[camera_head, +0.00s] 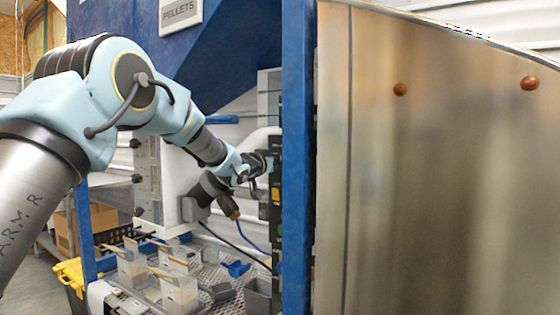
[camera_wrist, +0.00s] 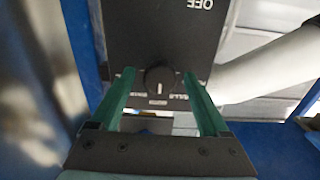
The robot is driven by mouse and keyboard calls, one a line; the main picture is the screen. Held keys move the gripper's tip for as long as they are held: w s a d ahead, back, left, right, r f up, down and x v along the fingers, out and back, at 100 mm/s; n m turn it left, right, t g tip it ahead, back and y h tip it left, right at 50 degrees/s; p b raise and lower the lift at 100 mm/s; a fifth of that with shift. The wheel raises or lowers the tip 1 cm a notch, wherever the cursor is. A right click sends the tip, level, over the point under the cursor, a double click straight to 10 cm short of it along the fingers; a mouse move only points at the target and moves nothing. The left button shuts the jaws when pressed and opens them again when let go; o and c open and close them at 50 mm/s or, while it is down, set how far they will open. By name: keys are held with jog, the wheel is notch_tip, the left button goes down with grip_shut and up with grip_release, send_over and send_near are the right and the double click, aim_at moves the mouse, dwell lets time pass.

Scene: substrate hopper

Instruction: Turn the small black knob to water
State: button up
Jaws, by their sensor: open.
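The small black knob (camera_wrist: 158,79) is on a dark panel (camera_wrist: 150,30) in the wrist view. Its pale pointer mark faces the bottom of the picture. Small lettering around it is partly hidden and too blurred to read surely; an upside-down "OFF" stands further up the panel. My gripper (camera_wrist: 158,73) has its two green fingers open, one on each side of the knob, with a visible gap to each. In the head view my gripper is at the dark panel (camera_head: 276,190) behind the blue post; the knob is hidden there.
A blue post (camera_head: 297,150) and a large metal sheet (camera_head: 440,170) stand close on the right. In the wrist view, a thick white pipe (camera_wrist: 270,68) runs beside the panel on the right.

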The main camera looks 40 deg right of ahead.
grip_shut()
dwell(0.6)
jog(key=shift+f+b, duration=0.1)
jog(key=shift+b, duration=0.25)
jog(key=shift+m+b, duration=2.9)
jog(key=shift+m, duration=0.9)
